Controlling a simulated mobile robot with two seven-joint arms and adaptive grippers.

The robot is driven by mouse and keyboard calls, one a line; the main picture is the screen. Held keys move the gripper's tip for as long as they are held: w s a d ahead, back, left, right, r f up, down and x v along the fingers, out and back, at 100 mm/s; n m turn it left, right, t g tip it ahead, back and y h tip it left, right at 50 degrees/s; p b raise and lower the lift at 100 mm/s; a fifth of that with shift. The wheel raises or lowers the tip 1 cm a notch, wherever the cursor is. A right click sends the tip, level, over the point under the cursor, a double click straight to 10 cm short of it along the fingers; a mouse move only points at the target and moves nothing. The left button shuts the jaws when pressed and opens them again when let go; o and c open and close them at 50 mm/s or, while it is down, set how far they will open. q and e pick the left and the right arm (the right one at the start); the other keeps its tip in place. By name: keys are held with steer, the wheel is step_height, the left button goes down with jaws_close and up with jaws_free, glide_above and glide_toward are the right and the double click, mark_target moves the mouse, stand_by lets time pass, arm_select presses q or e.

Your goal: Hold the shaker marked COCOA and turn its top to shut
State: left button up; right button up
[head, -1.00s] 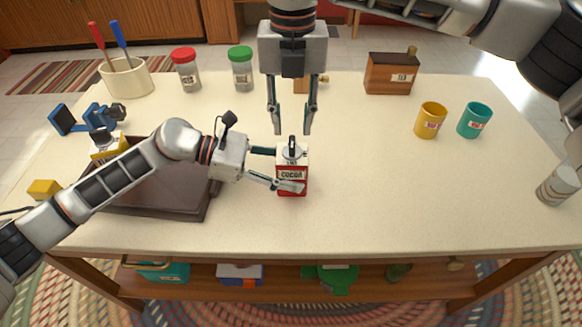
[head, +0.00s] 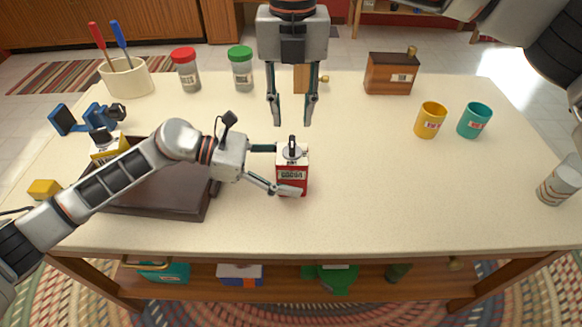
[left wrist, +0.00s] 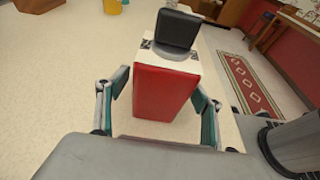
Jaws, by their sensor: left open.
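The COCOA shaker (head: 292,183) is a red box with a pale top and a dark upright tab (head: 292,143). It stands upright on the table, and its red side and dark tab also show in the left wrist view (left wrist: 165,92). My left gripper (head: 276,168) has one finger on each side of the shaker. In the left wrist view (left wrist: 160,108) its fingers are apart, with gaps beside the red body. My right gripper (head: 293,122) hangs above and behind the shaker, pointing down, fingers apart and empty.
Yellow (head: 431,121) and teal (head: 474,121) cups stand right. Red-lidded (head: 187,72) and green-lidded (head: 241,70) jars stand behind. The table right of the COCOA shaker is clear.

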arm_select(q)
steer(key=v, duration=1.2)
